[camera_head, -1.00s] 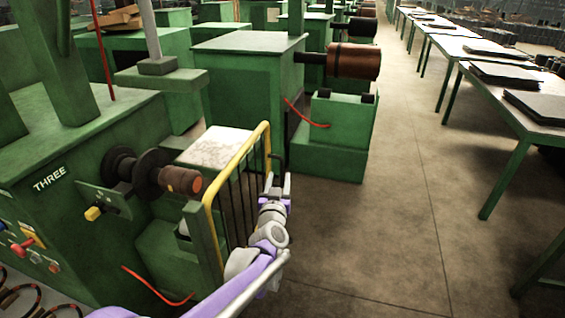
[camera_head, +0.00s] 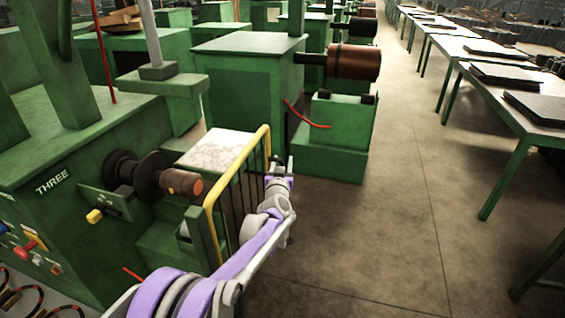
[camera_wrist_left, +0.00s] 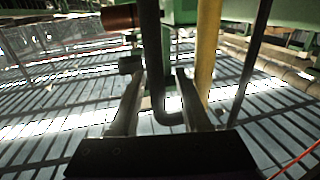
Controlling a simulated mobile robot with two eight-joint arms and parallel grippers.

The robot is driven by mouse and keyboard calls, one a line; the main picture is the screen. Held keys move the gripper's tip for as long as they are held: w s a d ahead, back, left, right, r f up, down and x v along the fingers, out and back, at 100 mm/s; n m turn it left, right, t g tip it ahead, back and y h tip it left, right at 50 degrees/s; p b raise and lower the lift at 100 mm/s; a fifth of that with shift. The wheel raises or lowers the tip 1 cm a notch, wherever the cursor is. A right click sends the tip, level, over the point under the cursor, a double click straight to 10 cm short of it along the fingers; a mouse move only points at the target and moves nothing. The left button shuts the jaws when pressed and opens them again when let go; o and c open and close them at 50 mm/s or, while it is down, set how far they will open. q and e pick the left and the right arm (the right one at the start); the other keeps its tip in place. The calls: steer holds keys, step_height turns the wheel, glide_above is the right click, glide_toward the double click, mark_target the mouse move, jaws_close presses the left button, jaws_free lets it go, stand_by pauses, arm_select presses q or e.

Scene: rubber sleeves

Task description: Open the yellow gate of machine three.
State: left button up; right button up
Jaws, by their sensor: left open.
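The yellow gate (camera_head: 211,196) of machine three has a yellow tube frame with dark bars and stands along the front of the green machine, which is marked THREE (camera_head: 53,181). My left gripper (camera_head: 279,172) is at the gate's far end, on the aisle side. In the left wrist view, my left gripper (camera_wrist_left: 158,98) is open, with its fingers on either side of a dark bent bar (camera_wrist_left: 165,114), which looks like the gate's handle. A yellow post (camera_wrist_left: 207,50) of the gate stands just right of it. Contact with the bar cannot be told. My right gripper is out of view.
A spindle with a brown roll (camera_head: 181,184) and a yellow-tipped lever (camera_head: 95,216) project from the machine. Another green machine (camera_head: 335,140) stands beyond the gate. The aisle floor (camera_head: 385,220) to the right is clear up to the tables (camera_head: 530,125).

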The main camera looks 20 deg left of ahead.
arm_select(q)
steer(key=shift+c, duration=0.4)
jaws_close()
stand_by(0.9)
